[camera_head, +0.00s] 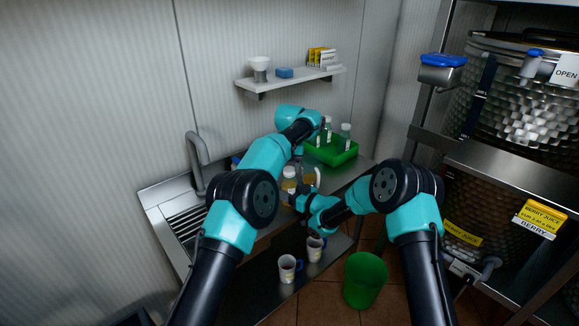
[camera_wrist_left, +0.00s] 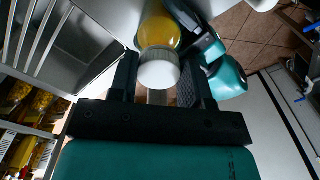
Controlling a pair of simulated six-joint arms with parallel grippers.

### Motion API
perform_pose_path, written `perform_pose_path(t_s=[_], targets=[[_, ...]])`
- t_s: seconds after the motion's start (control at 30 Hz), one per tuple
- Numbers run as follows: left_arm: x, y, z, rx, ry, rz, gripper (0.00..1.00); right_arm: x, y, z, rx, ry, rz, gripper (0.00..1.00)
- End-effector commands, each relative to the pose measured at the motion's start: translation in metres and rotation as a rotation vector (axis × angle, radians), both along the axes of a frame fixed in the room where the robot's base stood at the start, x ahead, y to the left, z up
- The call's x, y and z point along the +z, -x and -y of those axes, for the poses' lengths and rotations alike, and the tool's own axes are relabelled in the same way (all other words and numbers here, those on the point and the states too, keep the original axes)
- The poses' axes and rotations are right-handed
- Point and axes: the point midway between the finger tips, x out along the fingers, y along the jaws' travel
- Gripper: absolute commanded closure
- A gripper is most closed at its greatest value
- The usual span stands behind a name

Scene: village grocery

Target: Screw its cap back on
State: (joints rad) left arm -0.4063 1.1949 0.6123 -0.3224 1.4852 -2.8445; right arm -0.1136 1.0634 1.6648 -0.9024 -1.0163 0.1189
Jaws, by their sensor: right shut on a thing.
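A bottle (camera_head: 289,185) with amber contents stands at the counter's front, with a white cap on its top end (camera_head: 290,171). In the left wrist view the round white cap (camera_wrist_left: 158,74) covers part of the yellow bottle (camera_wrist_left: 158,31). My left gripper (camera_wrist_left: 160,80) has its fingers apart on either side of the cap; whether they touch it is unclear. In the head view its fingers are mostly hidden behind my left arm. My right gripper (camera_head: 297,199) is shut on the bottle from the right. How far the cap is seated cannot be seen.
A glass jug (camera_head: 311,178) stands just right of the bottle. A green crate (camera_head: 343,155) with several bottles is behind. A sink with a tap (camera_head: 197,150) is left, and a wall shelf (camera_head: 292,80) above. Two mugs (camera_head: 288,268) (camera_head: 315,248) stand below, beside a green bin (camera_head: 365,281).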

Motion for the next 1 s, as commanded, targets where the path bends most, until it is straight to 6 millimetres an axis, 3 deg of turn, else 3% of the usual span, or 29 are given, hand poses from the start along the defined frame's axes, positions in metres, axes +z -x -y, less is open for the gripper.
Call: perform_pose_path(t_s=[0.27, 0.57, 1.0], targets=[[0.0, 0.0, 0.0, 0.001, 0.0, 0.0, 0.31, -0.001, 0.0, 0.0, -0.001, 0.001, -0.002, 1.0], [0.003, 0.0, 0.0, 0.002, 0.0, 0.001, 0.31, -0.001, 0.0, 0.0, -0.001, 0.001, -0.002, 1.0], [0.043, 0.0, 0.0, 0.003, 0.0, 0.001, 0.31, -0.001, 0.0, 0.0, -0.001, 0.001, -0.002, 1.0]])
